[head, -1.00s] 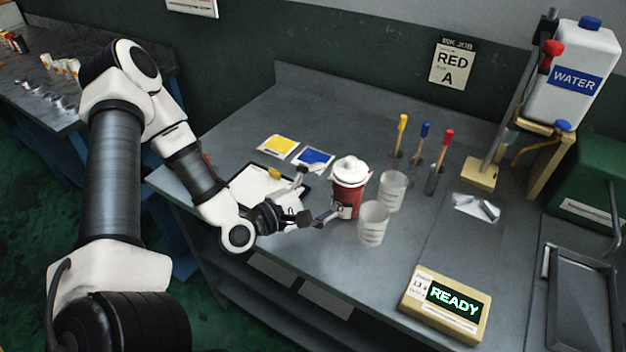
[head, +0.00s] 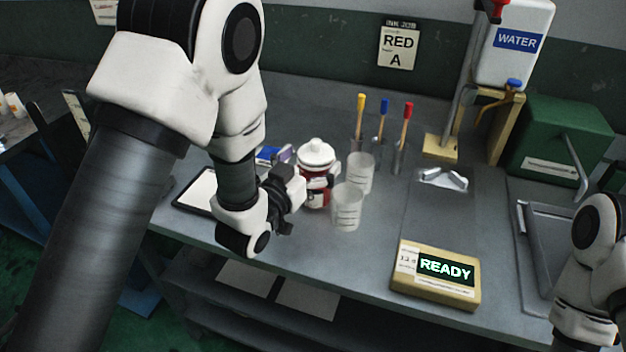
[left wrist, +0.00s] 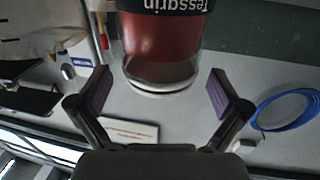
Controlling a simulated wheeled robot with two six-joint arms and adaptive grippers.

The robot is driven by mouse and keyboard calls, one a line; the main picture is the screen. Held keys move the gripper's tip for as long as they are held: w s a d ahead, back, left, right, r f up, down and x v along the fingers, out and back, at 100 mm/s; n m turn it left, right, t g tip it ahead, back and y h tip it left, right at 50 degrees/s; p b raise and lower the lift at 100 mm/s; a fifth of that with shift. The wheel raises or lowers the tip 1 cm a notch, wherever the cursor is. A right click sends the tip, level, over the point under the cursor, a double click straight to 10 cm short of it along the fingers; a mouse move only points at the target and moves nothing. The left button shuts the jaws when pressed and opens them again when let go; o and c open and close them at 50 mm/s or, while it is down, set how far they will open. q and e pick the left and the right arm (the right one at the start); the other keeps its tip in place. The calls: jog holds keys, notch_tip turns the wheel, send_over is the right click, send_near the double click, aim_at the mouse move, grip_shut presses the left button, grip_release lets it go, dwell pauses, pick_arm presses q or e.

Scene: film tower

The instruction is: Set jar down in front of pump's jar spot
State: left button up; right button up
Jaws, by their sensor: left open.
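The red jar with a white lid (head: 317,158) stands upright on the grey bench. My open left gripper (head: 301,188) is at its left side, partly covering it. In the left wrist view the jar's red body and dark label (left wrist: 162,45) show between the two spread fingers of my left gripper (left wrist: 160,94), with clear gaps on both sides. A stand with a red knob (head: 440,146) on a tan base is at the back right, but I cannot make out a marked jar spot. My right gripper is out of view; only my right arm shows at the right edge.
Two clear cups (head: 347,207) stand close to the jar's right. Several colored-handled tools (head: 383,135) stand behind. A water jug (head: 516,45) is at the back right, a READY box (head: 435,275) at the front, and a tray (head: 550,240) at the right. The bench between is mostly clear.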

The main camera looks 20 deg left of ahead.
pick_arm(q)
jog(key=x, duration=0.2)
jog(key=shift+w, duration=0.3)
jog(key=c, duration=1.8)
jog(key=shift+r, duration=0.15)
jog(key=shift+c, duration=0.2)
